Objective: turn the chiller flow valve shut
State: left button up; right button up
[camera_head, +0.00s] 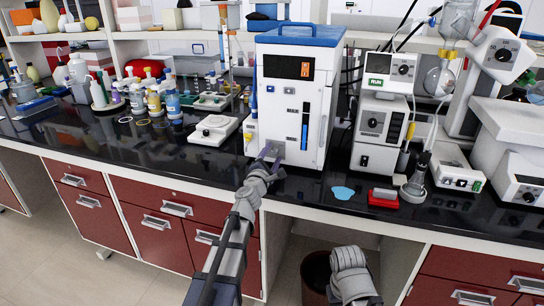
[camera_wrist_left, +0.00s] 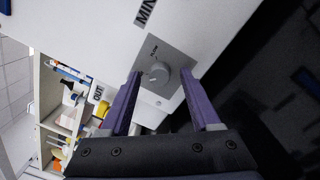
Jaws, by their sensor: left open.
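The chiller (camera_head: 297,85) is a white box with a blue top, standing on the black bench in the head view. Its flow valve is a round grey knob (camera_wrist_left: 159,74) on a grey plate (camera_wrist_left: 166,60) marked FLOW, low on the front. My left gripper (camera_head: 270,152) is at this plate and hides much of it in the head view. In the left wrist view, the purple fingers of my left gripper (camera_wrist_left: 161,77) are open, one on each side of the knob. I cannot tell whether they touch it. My right gripper is not in view.
A small white device (camera_head: 213,130) and several bottles (camera_head: 155,98) stand left of the chiller. White instruments (camera_head: 381,120) stand to its right. A blue patch (camera_head: 343,192) and a red block (camera_head: 383,198) lie near the bench's front edge.

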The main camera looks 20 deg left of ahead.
pick_arm(q)
jog(key=shift+s, duration=0.15)
jog(key=s, duration=0.7)
jog(key=shift+s+a+f, duration=0.1)
jog(key=shift+s+f, duration=0.1)
jog(key=shift+s, duration=0.1)
